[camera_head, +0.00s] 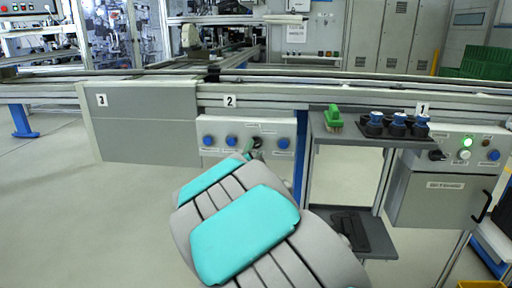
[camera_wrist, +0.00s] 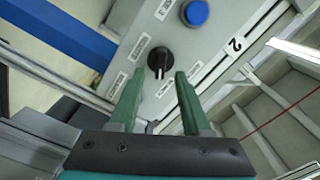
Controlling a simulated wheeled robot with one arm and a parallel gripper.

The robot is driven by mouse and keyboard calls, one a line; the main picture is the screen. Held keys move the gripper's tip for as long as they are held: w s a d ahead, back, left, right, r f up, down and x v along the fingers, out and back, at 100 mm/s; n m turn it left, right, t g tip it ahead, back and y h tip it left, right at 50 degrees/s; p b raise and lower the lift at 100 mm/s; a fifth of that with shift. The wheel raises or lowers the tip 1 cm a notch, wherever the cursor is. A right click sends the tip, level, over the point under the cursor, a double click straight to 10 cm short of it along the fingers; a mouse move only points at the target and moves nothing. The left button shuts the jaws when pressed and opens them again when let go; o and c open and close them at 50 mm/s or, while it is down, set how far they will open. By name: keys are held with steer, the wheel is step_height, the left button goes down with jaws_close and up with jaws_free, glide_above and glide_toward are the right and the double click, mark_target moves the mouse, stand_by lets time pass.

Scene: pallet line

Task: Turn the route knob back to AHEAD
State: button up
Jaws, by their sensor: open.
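The route knob (camera_head: 257,141) is a round black knob on the grey panel (camera_head: 273,126) below the number 2. In the wrist view the knob (camera_wrist: 159,58) shows a pale pointer mark at its lower edge, toward my gripper. Small white labels (camera_wrist: 142,46) stand around it, too small and tilted to read. My gripper (camera_wrist: 158,76) is open, with its two green fingers on either side of the line to the knob. The fingertips appear short of the knob, with no visible contact. In the head view my gripper (camera_head: 252,154) is just below the knob, partly hidden by my arm.
Blue buttons flank the knob, one close on its right (camera_head: 284,143). A grey shelf (camera_head: 350,134) to the right holds a green brush (camera_head: 333,117) and a black rack with blue-topped items (camera_head: 398,121). Another control box (camera_head: 440,200) stands at far right.

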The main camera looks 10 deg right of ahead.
mark_target(255, 144)
steer(key=shift+x, duration=1.25)
steer(key=shift+c, duration=0.2)
jaws_close()
